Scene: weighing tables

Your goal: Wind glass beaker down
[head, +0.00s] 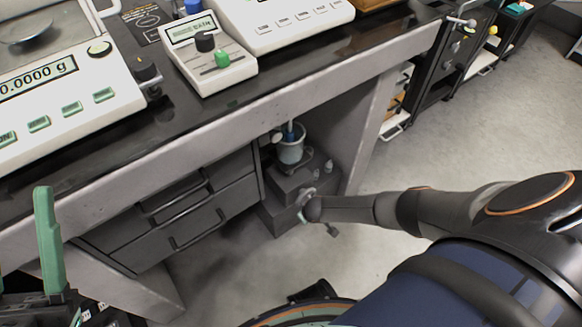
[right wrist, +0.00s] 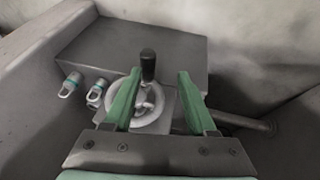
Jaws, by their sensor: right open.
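The glass beaker (head: 290,153) stands upright under the weighing table in the head view, on a dark grey lift base (head: 292,183). A blue rod-like part rises at its top. In the right wrist view, a round grey handwheel (right wrist: 150,104) with a black knob (right wrist: 148,66) sits on the face of a grey box. My right gripper (right wrist: 159,74) is open, its green fingers on either side of the wheel and knob; whether they touch is unclear. The beaker is out of the wrist view. My left gripper (head: 50,240) is partly visible at the lower left, with one green finger upright.
The table's front edge (head: 240,118) overhangs the beaker. Grey drawers (head: 185,210) are to its left and a table leg (head: 365,125) to its right. Balances (head: 65,85) and a control box (head: 208,55) stand on the table. Two small fittings (right wrist: 82,90) sit left of the wheel.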

